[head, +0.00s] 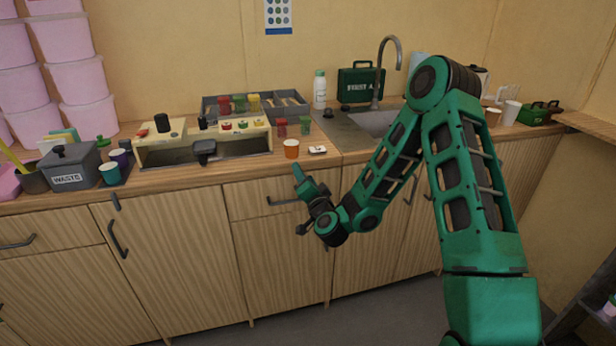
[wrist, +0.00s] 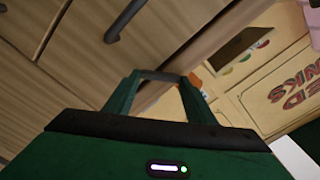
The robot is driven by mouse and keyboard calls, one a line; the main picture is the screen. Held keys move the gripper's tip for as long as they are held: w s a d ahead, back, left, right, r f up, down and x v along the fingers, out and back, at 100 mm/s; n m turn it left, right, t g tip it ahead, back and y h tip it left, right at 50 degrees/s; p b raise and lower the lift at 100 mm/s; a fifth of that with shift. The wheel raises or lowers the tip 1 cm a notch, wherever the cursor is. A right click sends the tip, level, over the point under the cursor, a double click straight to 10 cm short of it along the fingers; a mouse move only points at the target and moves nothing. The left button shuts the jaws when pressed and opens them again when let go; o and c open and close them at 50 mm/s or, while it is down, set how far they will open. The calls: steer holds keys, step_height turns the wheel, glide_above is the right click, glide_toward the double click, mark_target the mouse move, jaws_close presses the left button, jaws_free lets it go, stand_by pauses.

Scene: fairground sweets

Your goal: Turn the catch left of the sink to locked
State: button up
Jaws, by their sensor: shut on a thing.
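My gripper (head: 298,169) reaches up to the cabinet front just under the counter edge, left of the sink (head: 352,128). In the wrist view its two green fingers (wrist: 160,78) close in around a small grey piece, which appears to be the catch; it is mostly hidden by the fingertips. The head view hides this catch behind my gripper, so I cannot tell which way it is turned.
An orange cup (head: 291,149) and a small tray (head: 318,150) stand on the counter just above my gripper. Drawer handles (head: 283,202) and door handles (head: 117,240) stick out from the fronts. A grey waste bin (head: 70,168) stands at left. The floor before the cabinets is clear.

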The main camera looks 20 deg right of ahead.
steer(key=m, duration=0.3)
steer(key=a+m, duration=0.1)
steer(key=m, duration=0.1)
steer(key=shift+f, duration=0.35)
steer(key=shift+a+m, duration=0.25)
steer(key=shift+m, duration=0.95)
steer(key=o, duration=1)
steer(key=shift+a, duration=0.1)
steer(key=shift+o, duration=0.2)
steer(key=s, duration=1)
steer(key=shift+s, duration=0.35)
